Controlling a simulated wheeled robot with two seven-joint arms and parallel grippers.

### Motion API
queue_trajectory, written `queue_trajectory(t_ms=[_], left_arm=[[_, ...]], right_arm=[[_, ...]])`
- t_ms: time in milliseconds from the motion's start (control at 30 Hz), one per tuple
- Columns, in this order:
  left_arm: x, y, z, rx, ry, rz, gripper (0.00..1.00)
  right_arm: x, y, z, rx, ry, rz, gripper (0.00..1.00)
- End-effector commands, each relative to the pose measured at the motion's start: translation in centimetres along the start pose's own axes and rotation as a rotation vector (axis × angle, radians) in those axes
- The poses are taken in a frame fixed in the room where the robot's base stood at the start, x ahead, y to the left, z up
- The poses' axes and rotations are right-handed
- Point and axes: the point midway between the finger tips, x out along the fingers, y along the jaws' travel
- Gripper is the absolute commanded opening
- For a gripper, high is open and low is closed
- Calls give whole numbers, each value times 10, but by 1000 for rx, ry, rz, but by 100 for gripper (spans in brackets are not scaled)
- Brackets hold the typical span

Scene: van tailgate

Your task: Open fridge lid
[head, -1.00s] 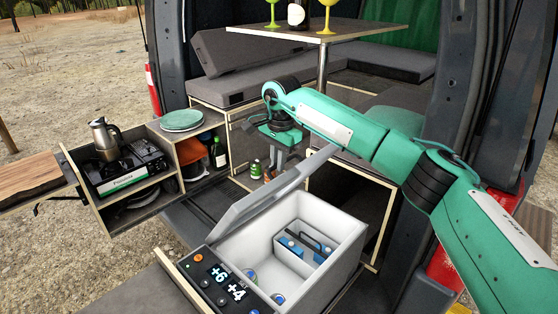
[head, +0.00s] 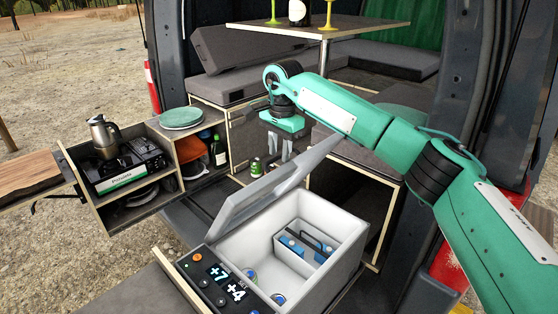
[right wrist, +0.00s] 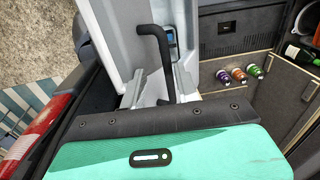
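The fridge (head: 350,231) is an open light-grey box in the van's rear. Its grey lid (head: 262,193) stands tilted up along the far left side. Blue items (head: 291,246) and a black-handled divider show inside. My right gripper (head: 280,150) is just beyond the lid's raised edge, pointing down; its two fingers are apart with nothing between them. In the right wrist view, the grey lid (right wrist: 108,40) and a black handle (right wrist: 158,62) are close ahead of the fingers. Whether a finger touches the lid cannot be told. My left gripper is out of view.
A control panel (head: 222,282) is on the fridge's front. A green bottle (head: 218,152) and can (head: 256,167) stand behind. A table (head: 330,28) is above at the back.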

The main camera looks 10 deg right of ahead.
Motion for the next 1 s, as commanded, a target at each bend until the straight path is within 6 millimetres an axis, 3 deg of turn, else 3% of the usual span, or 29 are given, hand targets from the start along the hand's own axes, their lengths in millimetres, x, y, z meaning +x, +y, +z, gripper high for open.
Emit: queue_trajectory(t_ms=[300,500,700,1000], left_arm=[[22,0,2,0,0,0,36],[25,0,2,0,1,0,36],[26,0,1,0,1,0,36],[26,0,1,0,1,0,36]], right_arm=[[-70,-1,0,1,2,-2,33],[-98,-1,0,0,1,0,33],[-106,0,1,-1,0,1,33],[-101,-2,4,-3,-12,-6,33]])
